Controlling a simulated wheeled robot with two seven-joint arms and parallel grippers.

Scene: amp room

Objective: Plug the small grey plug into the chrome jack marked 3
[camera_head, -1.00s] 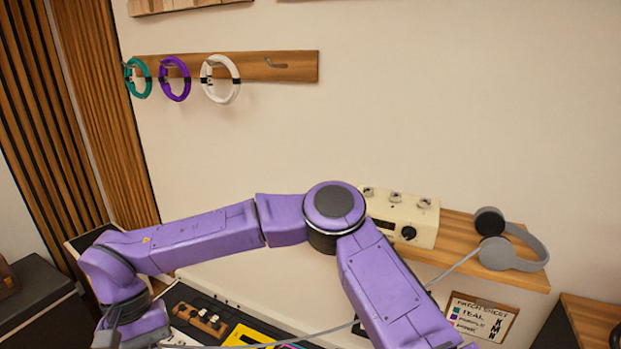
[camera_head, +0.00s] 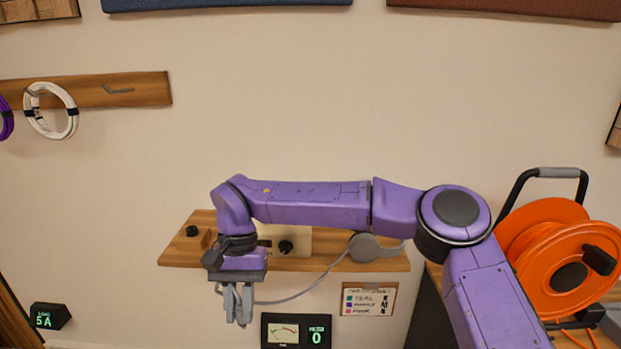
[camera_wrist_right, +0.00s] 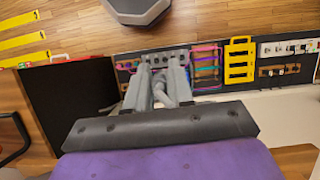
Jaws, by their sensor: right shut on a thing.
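My right gripper (camera_head: 238,308) hangs in front of the wall, below the left part of the wooden shelf, pointing down. It is shut on the small grey plug, which shows between the fingers in the right wrist view (camera_wrist_right: 160,88). The cream box (camera_head: 297,240) with a black knob stands on the shelf, partly behind my right forearm. Its top with the chrome jacks is hidden by the arm, and no jack number is readable. My left gripper is out of view.
The shelf (camera_head: 190,250) carries a small black object at its left end. Meters (camera_head: 295,330) and a handwritten card (camera_head: 368,299) are below it. An orange cable reel (camera_head: 560,250) stands at right. The right wrist view shows a yellow rack (camera_wrist_right: 239,60) among coloured cables.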

